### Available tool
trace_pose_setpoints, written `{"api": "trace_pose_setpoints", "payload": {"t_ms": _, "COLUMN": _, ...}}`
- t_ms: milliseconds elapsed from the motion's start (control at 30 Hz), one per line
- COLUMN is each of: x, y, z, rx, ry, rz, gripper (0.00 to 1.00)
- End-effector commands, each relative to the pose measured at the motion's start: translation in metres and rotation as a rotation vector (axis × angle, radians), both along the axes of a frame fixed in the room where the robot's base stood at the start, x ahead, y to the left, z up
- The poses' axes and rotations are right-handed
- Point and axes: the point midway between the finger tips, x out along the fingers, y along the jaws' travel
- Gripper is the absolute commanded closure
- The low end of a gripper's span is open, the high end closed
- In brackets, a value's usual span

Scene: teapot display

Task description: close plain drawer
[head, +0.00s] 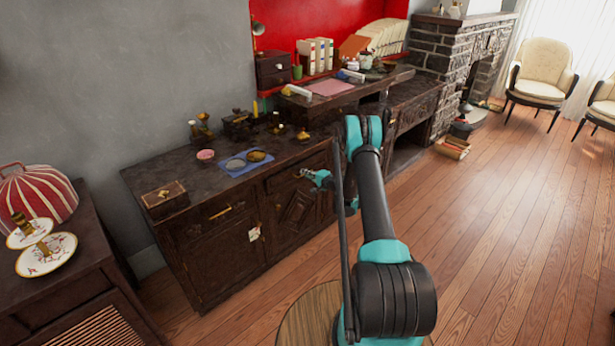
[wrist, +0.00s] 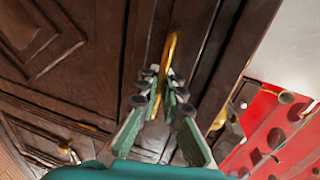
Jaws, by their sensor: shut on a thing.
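The dark wooden cabinet (head: 205,272) stands along the grey wall, with a row of drawers above its doors. My gripper (head: 318,178) is at the drawer front on the cabinet's right part. In the wrist view my gripper (wrist: 160,85) has its teal fingers closed around the upright-looking brass handle (wrist: 170,50) of that dark plain drawer (wrist: 198,35). The fingers hide the lower part of the handle. My arm hides part of the cabinet front, and I cannot tell how far the drawer stands out.
A left drawer has its own brass handle (head: 221,212). A wooden box (head: 165,198), a blue cloth (head: 238,168) and small pots stand on the cabinet top. A side table with plates (head: 47,254) is at the left.

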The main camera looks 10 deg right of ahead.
Motion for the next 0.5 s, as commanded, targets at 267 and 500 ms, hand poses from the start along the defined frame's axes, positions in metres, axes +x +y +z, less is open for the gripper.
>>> {"api": "trace_pose_setpoints", "payload": {"t_ms": 267, "x": 0.024, "y": 0.017, "z": 0.0, "rx": 0.0, "ry": 0.0, "rz": -0.001, "gripper": 1.0}}
{"api": "trace_pose_setpoints", "payload": {"t_ms": 500, "x": 0.024, "y": 0.017, "z": 0.0, "rx": 0.0, "ry": -0.001, "rz": -0.001, "gripper": 0.84}}
